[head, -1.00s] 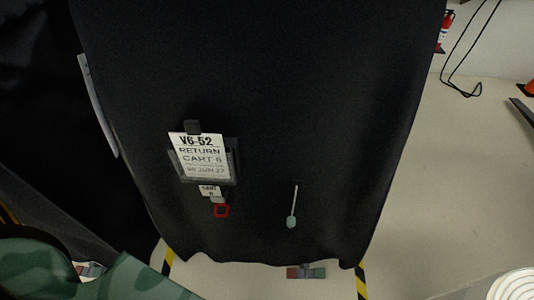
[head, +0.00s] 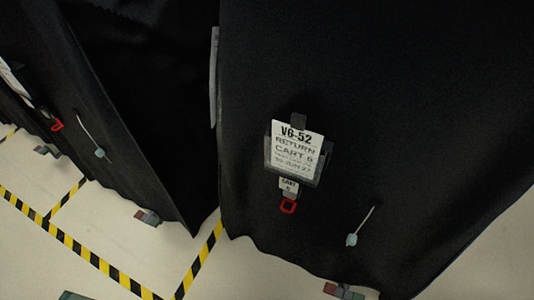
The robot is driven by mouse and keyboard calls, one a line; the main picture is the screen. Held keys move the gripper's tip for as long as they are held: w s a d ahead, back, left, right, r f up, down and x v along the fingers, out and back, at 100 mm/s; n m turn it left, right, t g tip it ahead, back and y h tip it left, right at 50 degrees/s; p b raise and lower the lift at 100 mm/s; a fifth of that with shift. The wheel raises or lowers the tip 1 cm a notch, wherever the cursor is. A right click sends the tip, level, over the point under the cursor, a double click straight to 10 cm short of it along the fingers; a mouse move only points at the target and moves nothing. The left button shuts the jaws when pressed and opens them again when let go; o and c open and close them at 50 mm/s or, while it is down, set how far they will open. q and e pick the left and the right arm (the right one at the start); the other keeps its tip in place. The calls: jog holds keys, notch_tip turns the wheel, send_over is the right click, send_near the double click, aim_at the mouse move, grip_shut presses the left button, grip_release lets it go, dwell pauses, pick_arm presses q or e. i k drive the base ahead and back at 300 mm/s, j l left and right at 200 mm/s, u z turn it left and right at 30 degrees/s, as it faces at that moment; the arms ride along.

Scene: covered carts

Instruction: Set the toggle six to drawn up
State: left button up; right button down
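A black-covered cart (head: 400,110) carries a card (head: 295,152) reading "V6-52 RETURN CART 6", though the last digit is small. Right of and below the card, a short pale cord (head: 366,220) comes out of the cover. A grey-green toggle (head: 352,240) sits at its lower end, hanging against the cloth near the hem. A small tag (head: 289,186) and a red ring (head: 288,206) hang under the card. Neither of my grippers shows in the head view.
A second black-covered cart on the left has its own pale cord with a toggle (head: 100,153) and a red ring (head: 57,125). Red and grey-green pieces (head: 343,291) show below the hem.

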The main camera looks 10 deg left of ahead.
aim_at(352, 240)
jog(key=z, duration=0.8)
